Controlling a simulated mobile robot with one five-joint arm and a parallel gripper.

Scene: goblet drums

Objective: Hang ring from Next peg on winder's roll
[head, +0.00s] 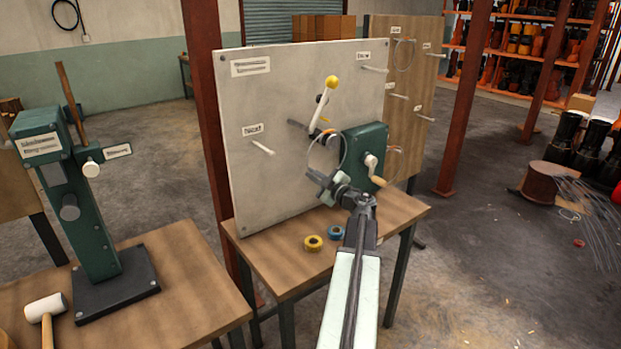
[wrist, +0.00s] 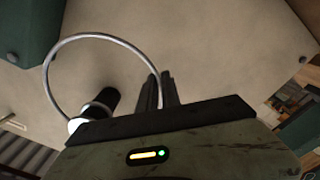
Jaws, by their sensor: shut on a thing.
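A thin metal ring (head: 341,151) is held by my gripper (head: 324,181) in front of the pale panel. In the wrist view the ring (wrist: 101,35) stands out to the left of my shut fingers (wrist: 166,76). The winder (head: 364,152) is a green box with a crank on the panel's right side. Its dark roll (head: 329,139) is behind or inside the ring's loop; I cannot tell which. A black cylinder with a white end (wrist: 98,112) shows by the ring's lower part in the wrist view. A bare peg (head: 262,148) sits under a blurred label (head: 253,130) on the left.
A white lever with a yellow knob (head: 332,82) rises above the winder. A bare peg (head: 374,69) is at the panel's upper right. A green press (head: 95,232) stands left.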

